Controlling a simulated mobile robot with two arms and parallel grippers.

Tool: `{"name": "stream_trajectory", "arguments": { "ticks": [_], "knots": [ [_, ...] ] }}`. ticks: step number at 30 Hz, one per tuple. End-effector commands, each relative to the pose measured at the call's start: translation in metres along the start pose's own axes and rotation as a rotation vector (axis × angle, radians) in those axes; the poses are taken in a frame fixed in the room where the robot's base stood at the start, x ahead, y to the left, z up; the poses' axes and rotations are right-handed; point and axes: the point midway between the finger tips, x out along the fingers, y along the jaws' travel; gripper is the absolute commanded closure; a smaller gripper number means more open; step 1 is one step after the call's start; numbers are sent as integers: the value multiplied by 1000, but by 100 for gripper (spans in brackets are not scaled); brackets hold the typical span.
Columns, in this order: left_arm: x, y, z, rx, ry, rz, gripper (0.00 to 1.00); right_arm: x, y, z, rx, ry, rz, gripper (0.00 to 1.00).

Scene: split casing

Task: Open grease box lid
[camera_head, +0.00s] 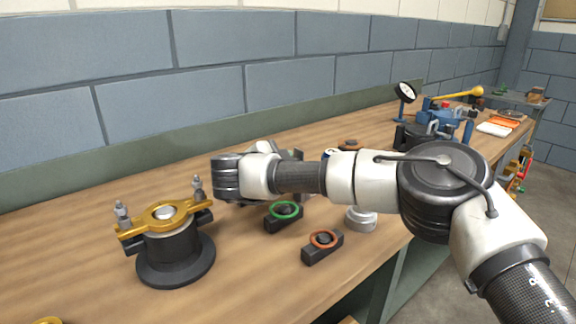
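I cannot make out a grease box or its lid for sure. My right arm comes in from the right and crosses the middle of the bench, and its wrist hides what lies behind it. A grey part (292,155) shows just behind the wrist; I cannot tell whether it belongs to my gripper or to a box. The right gripper's fingertips are hidden. A small blue and red item (328,154) peeks out above the forearm, mostly covered. My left gripper is not in view.
A black casing with a gold clamp (165,215) stands on the wooden bench (70,250) at left. Small black blocks with a green ring (284,211) and an orange ring (323,239) lie near the front edge. A grey round part (361,219) and a dial gauge (406,90) stand rightward.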

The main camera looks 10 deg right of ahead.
Motion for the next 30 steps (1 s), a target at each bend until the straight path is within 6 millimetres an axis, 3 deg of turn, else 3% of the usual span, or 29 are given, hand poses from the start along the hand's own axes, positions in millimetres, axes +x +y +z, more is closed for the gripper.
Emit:
{"name": "stream_trajectory", "arguments": {
  "ticks": [12, 13, 17, 26, 30],
  "knots": [
    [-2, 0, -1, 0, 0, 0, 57, 0, 0, 0, -1, 2, -3, 100],
    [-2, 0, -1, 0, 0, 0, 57, 0, 0, 0, -1, 2, -3, 75],
    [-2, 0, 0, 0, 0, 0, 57, 0, 0, 0, -1, 2, -3, 56],
    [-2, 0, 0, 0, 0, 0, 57, 0, -1, -1, -1, 2, -2, 55],
    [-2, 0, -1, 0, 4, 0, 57, -4, -10, -9, 0, 3, -4, 55]
  ]
}}
